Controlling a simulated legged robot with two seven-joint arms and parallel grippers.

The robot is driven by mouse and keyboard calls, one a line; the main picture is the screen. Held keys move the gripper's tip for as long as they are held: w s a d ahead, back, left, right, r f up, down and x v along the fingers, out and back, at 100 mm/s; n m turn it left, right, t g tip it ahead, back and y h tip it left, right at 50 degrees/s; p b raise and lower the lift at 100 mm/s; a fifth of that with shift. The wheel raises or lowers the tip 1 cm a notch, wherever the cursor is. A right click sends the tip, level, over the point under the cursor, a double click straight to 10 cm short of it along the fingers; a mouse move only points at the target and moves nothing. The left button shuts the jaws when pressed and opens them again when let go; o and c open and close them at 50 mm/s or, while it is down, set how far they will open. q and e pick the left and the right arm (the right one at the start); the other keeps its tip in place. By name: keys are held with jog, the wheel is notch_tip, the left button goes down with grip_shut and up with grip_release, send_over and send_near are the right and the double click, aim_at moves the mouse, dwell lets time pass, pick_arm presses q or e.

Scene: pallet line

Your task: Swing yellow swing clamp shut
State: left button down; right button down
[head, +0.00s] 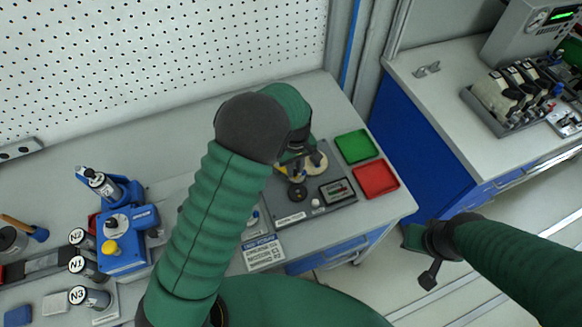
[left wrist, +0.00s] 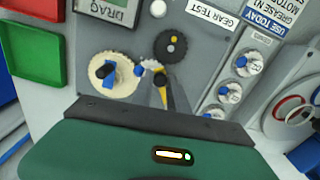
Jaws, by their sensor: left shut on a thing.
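The gear test board (head: 335,214) sits on the bench in the middle of the head view; it also shows in the left wrist view (left wrist: 215,62). My left gripper (head: 296,172) is low over the board, mostly hidden by my arm. In the left wrist view my left gripper (left wrist: 160,88) is shut on a slim yellow piece with a dark knob, which looks like the yellow swing clamp (left wrist: 172,97). The clamp stands beside a cream gear (left wrist: 100,66); a dark gear (left wrist: 170,46) lies behind it. Whether the clamp touches the gear is unclear. My right gripper (head: 430,274) hangs away from the bench.
A green tray (head: 354,146) and a red tray (head: 376,179) lie right of the board. A blue fixture with a yellow knob (head: 113,248) stands to the left, near several numbered cylinders (head: 88,268). A second bench (head: 440,105) stands at the right, beyond a gap.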

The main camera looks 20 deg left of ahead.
pick_arm(q)
jog(key=shift+w+d+n+p, duration=0.1)
jog(key=shift+w+n+p, duration=0.75)
jog(key=shift+n, duration=0.95)
jog(key=shift+w, duration=0.15)
jog(key=c, duration=1.5)
grip_release()
jog(key=shift+c, duration=0.2)
jog(key=shift+o, duration=1.2)
jog(key=shift+w, duration=0.1)
notch_tip(320, 180, up, 17)
jog(key=b, duration=0.2)
jog(key=shift+f, duration=0.2)
